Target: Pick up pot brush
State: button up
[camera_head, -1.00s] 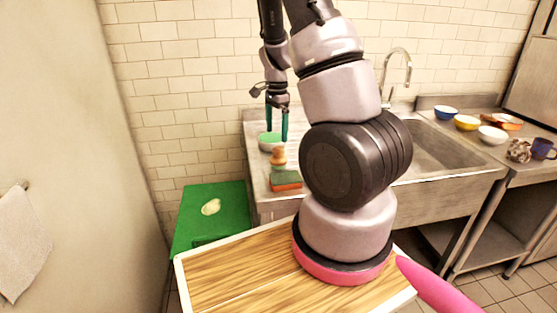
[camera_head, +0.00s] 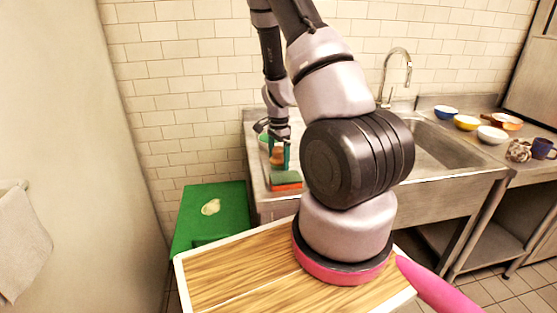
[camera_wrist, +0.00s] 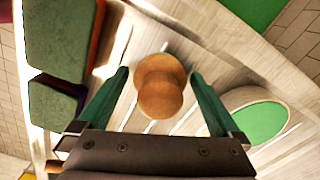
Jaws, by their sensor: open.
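The pot brush, with a round wooden knob handle, stands on the steel drainboard left of the sink. In the wrist view its knob (camera_wrist: 160,95) shows between my fingers, with space on both sides. In the head view the brush (camera_head: 277,157) is partly hidden by my gripper (camera_head: 279,158). My gripper (camera_wrist: 159,76) has two green fingers, open on either side of the knob and holding nothing. The brush's bristles are hidden below the knob.
A green and orange sponge (camera_head: 286,181) lies in front of the brush; green sponge blocks (camera_wrist: 58,45) are near the left finger in the wrist view. A green-topped round dish (camera_wrist: 258,122) is on the other side. Several bowls (camera_head: 466,123) stand right of the sink (camera_head: 440,148).

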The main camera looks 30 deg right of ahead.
aim_at(279, 148)
jog(key=c, duration=1.4)
notch_tip(279, 148, up, 10)
jog(key=shift+r, duration=0.1)
jog(key=shift+c, duration=0.2)
